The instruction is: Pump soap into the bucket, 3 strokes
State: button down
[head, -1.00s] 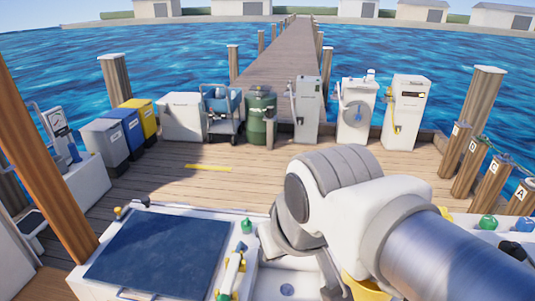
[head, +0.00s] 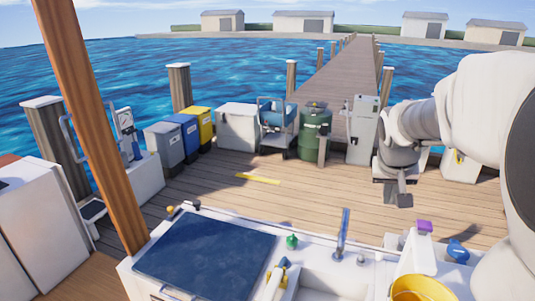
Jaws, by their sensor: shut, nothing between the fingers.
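A yellow bucket (head: 421,289) stands at the bottom right, cut off by the frame edge, and its inside is partly visible. Just behind it is a white upright thing with a purple top (head: 424,227), which may be the soap pump; its details are too small to tell. My gripper (head: 398,197) hangs pointing down from my arm, above and behind the purple top in the picture. It is shut and empty, and appears apart from both the bucket and the purple top.
A blue upright handle (head: 343,232), a green bottle (head: 292,241) and a blue item (head: 457,251) stand along the white deck. A dark blue hatch panel (head: 205,257) lies left. A wooden post (head: 90,120) rises at the left. Bins and cabinets line the dock behind.

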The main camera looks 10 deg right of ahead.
jog(key=w+d+f+g+h, duration=0.1)
jog(key=w+d+f+h, duration=0.1)
jog(key=d, duration=0.8)
jog(key=w+d+f+m+g+h, duration=0.1)
jog(key=w+d+f+h, duration=0.2)
jog(key=d, duration=0.7)
jog(key=shift+w, duration=0.95)
jog(key=shift+f, duration=0.15)
jog(key=b, duration=0.5)
send_over(426, 225)
jog(key=a, duration=0.1)
notch_tip(426, 225, down, 8)
jog(key=shift+r, duration=0.25)
jog(key=shift+f+b, duration=0.65)
jog(key=shift+b, duration=0.15)
jog(key=shift+f, duration=0.15)
jog(key=shift+f+b, duration=0.25)
jog(key=shift+b, duration=0.3)
jog(key=shift+f+b, duration=1)
jog(key=shift+f, duration=0.2)
jog(key=shift+r, duration=0.1)
jog(key=shift+r+p, duration=0.95)
jog(key=shift+r, duration=0.5)
